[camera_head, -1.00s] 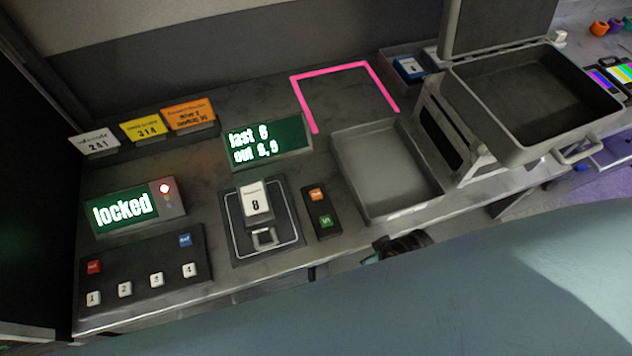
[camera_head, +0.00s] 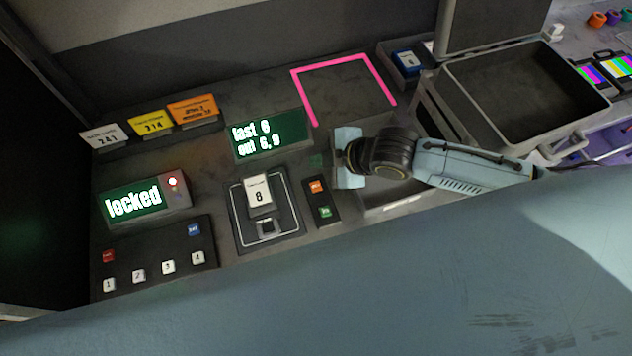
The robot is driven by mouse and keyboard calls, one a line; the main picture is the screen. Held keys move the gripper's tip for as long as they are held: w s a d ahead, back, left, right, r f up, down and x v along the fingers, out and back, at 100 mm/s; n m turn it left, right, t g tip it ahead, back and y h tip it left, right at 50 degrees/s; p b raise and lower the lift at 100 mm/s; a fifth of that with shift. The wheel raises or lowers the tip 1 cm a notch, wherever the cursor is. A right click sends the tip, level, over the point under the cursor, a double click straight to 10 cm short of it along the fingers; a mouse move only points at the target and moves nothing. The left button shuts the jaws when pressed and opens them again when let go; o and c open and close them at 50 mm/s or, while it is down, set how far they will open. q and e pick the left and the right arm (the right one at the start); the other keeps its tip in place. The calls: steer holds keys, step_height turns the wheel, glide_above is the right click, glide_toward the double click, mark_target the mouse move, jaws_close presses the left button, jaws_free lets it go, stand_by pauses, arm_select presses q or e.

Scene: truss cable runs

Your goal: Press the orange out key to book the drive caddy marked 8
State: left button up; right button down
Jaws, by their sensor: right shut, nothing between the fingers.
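The orange key (camera_head: 316,187) sits at the top of a small dark key block, above a green key (camera_head: 325,211). The white drive caddy marked 8 (camera_head: 259,191) stands on a dark square pad (camera_head: 285,225) just left of that block. My right gripper (camera_head: 319,161) is shut and empty, reaching in from the right. In the picture its tip is just above the orange key, apart from it; its height over the counter is hard to tell. A green display (camera_head: 268,136) behind the pad reads "last" and "out" with small digits. My left gripper is not in view.
A "locked" display (camera_head: 132,201) with a lit lamp and a numbered keypad (camera_head: 154,255) stand at left. A grey tray (camera_head: 395,207) lies partly under my right arm. A pink outline (camera_head: 342,62) marks the counter behind. An open case (camera_head: 530,95) stands at right.

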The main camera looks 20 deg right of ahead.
steer(key=shift+w+d, duration=0.15)
steer(key=shift+d, duration=0.05)
stand_by(0.3)
steer(key=b, duration=0.8)
glide_above(320, 188)
step_height(320, 188, down, 8)
steer(key=shift+w+r, duration=0.1)
steer(key=shift+f, duration=0.45)
steer(key=shift+f, duration=0.15)
stand_by(1.1)
steer(key=shift+f, duration=0.3)
steer(key=shift+f, duration=0.45)
stand_by(0.6)
steer(key=shift+r, duration=0.1)
steer(key=shift+r+p, duration=0.75)
steer(key=shift+p, duration=0.15)
